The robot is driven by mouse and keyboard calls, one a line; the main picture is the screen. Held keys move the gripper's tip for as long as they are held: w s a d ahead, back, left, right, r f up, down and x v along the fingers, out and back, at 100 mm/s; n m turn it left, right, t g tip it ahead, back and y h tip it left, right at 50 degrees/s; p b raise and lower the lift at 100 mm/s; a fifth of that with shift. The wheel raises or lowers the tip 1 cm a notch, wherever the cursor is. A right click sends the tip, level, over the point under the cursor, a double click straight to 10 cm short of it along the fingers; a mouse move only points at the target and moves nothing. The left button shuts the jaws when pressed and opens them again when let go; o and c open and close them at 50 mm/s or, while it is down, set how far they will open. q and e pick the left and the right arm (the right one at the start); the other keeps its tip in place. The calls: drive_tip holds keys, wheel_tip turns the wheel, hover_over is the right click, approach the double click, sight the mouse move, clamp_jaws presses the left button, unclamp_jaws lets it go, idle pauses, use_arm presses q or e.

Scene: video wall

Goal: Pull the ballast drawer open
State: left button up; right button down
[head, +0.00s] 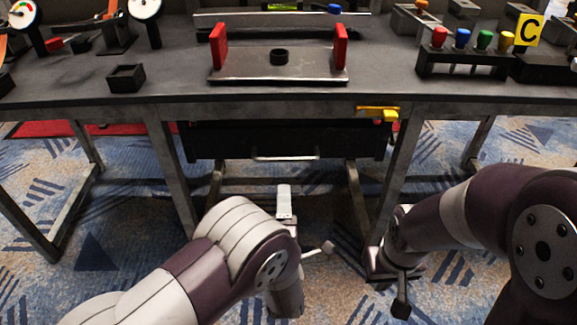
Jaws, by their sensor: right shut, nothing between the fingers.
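The dark ballast drawer (225,143) sits under the middle of the workbench and looks shut. A thin pale metal bar handle (285,158) runs along the lower part of its front. A yellow latch-like piece (378,112) is on the bench edge above the drawer's right end. My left gripper (300,225) is below and in front of the handle, apart from it. Its jaw opening is unclear from this angle. My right gripper (400,295) is low at the right, pointing down, shut and empty, away from the drawer.
The workbench (175,90) holds a metal tray with red uprights (250,75), a small black open box (125,78), gauges at left, and a rack of coloured knobs (465,62) at right. Bench legs flank the drawer. Carpeted floor in front is clear.

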sight(284, 157)
use_arm(q)
drive_tip(key=w+b, duration=0.1)
drive_tip(key=w, duration=0.2)
drive_tip(key=w+r+b, duration=0.1)
drive_tip(key=w, duration=0.3)
drive_tip(key=w+b, duration=0.2)
drive_tip(key=w, duration=0.1)
drive_tip(key=shift+w+r, duration=0.35)
drive_tip(key=shift+r, duration=0.05)
drive_tip(key=shift+w+r, duration=0.2)
drive_tip(key=shift+w, duration=0.1)
clamp_jaws()
